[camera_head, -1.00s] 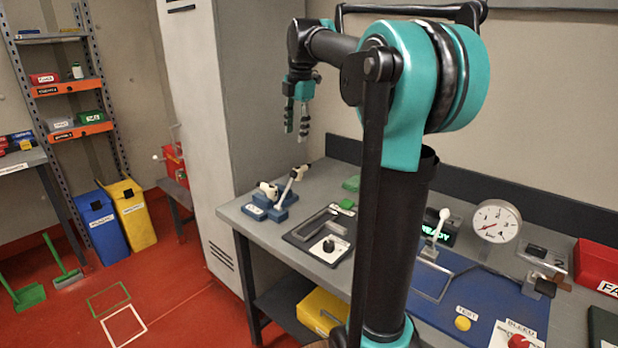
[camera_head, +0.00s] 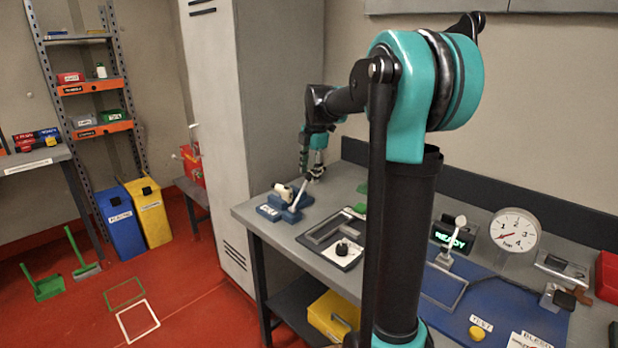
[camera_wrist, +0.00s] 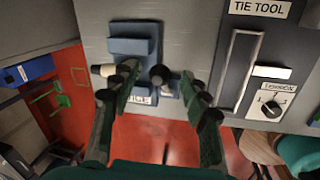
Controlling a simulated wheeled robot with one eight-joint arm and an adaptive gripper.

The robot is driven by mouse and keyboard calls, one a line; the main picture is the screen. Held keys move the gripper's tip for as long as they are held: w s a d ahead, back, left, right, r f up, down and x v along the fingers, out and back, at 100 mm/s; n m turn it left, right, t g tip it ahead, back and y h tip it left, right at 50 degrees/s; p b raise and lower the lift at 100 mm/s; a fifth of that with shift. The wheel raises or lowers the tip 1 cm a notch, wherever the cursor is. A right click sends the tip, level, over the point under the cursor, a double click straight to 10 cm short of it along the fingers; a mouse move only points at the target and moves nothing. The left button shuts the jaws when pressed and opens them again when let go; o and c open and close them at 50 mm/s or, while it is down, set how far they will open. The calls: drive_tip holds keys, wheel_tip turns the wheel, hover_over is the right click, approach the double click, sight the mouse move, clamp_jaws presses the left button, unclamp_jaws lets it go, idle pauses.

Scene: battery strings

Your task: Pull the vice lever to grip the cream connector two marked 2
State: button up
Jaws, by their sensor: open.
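The blue vice (camera_head: 272,213) sits at the left end of the bench and also shows in the wrist view (camera_wrist: 132,47). A cream connector (camera_head: 283,192) lies at it, showing as a pale end in the wrist view (camera_wrist: 103,70); I cannot read a 2 on it. The pale vice lever (camera_head: 298,195) rises from the vice, tilted up to the right. In the wrist view a dark round knob (camera_wrist: 159,75), seemingly the lever's end, shows between my fingertips. My gripper (camera_wrist: 160,80) is open, with one finger on each side of the knob; contact is not clear.
The tie tool panel (camera_wrist: 238,70) with its dial (camera_wrist: 270,109) stands just right of the vice. The tall grey cabinet (camera_head: 225,90) is close on the left. A gauge (camera_head: 515,230) and a READY display (camera_head: 452,236) stand farther right.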

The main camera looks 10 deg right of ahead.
drive_tip(key=shift+w+a+f, duration=0.1)
drive_tip(key=shift+w+f, duration=0.05)
drive_tip(key=shift+f, duration=0.95)
clamp_jaws()
